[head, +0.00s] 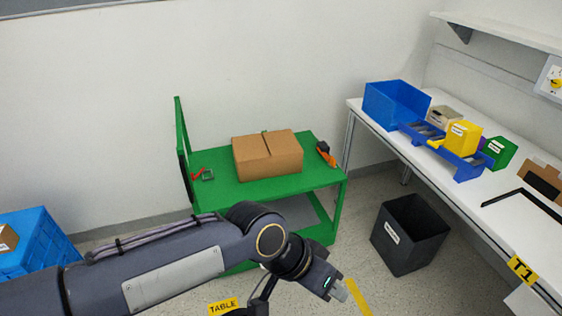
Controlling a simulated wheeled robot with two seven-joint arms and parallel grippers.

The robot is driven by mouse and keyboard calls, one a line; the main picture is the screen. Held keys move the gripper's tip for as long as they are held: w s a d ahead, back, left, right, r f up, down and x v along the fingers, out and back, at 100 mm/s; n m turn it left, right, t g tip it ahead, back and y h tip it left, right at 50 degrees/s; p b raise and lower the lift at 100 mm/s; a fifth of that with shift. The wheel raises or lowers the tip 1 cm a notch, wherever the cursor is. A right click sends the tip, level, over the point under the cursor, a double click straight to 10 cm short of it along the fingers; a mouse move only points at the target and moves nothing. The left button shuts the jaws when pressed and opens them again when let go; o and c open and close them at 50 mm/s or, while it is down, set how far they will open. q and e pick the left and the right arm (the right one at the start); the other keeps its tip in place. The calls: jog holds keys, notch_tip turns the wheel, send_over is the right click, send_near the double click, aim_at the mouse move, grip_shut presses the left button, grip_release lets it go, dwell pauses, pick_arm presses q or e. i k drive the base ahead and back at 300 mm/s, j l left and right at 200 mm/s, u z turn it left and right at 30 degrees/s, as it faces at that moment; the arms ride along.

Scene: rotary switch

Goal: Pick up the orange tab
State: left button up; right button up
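An orange and black item (326,154) lies on the right end of the green cart (225,193), beside a cardboard box. It is the only clearly orange thing I see; it is too small to tell whether it is a tab. My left arm comes in from the lower left, and my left gripper (340,291) is at the bottom, in front of the cart and well apart from the orange item. Its fingers show only in part, so I cannot tell whether they are open. My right gripper is not in view.
A cardboard box (267,155) and a small red and green item (204,174) are on the cart. A black bin (409,234) stands on the floor. The white workbench (500,221) at right holds blue, yellow and green containers. A blue crate (38,240) is at left.

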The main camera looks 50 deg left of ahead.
aim_at(333, 166)
jog(key=u, duration=1.35)
